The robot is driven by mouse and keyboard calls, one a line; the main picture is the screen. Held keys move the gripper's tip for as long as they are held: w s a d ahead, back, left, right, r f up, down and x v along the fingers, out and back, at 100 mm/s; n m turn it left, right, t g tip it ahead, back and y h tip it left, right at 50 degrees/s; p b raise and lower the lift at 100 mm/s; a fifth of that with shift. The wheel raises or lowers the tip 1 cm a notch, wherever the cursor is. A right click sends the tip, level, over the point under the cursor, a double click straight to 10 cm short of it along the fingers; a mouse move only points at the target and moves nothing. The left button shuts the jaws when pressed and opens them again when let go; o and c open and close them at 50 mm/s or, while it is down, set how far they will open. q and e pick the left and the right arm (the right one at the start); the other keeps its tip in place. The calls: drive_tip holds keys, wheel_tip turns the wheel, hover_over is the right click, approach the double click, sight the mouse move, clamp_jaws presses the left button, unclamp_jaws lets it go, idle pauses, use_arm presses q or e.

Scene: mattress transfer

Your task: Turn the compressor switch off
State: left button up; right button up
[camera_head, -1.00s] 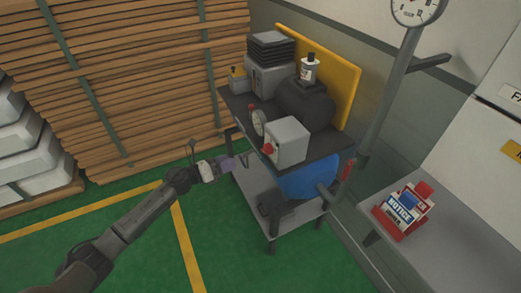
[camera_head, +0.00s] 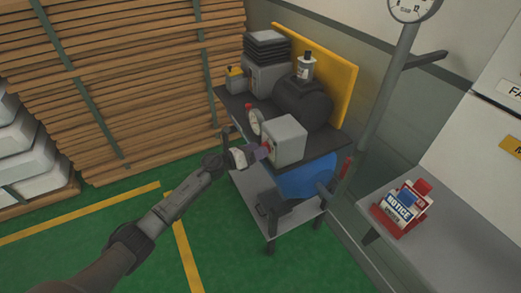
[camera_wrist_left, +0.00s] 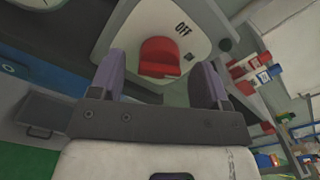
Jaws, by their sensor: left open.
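The compressor stands on the top shelf of a cart, with a grey switch box (camera_head: 287,140) at its front corner. The box carries a red switch (camera_wrist_left: 160,58), seen in the left wrist view on a pale face below the word OFF. My left gripper (camera_head: 262,151) is at the box's left face, close to the switch. In the left wrist view its two purple fingers (camera_wrist_left: 160,82) are apart on either side of the red switch; I cannot tell whether they touch it. In the head view the gripper largely hides the switch. My right gripper is not in view.
A round gauge (camera_head: 254,122) sits just left of the switch box. The black compressor tank (camera_head: 303,103) is behind it. A grey table (camera_head: 440,262) with a red-and-white notice holder (camera_head: 402,207) is at right. Green floor (camera_head: 110,215) is clear at left.

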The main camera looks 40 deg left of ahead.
use_arm(q)
drive_tip(key=shift+w+d, duration=0.3)
drive_tip(key=shift+w, duration=0.35)
drive_tip(key=shift+c, duration=0.4)
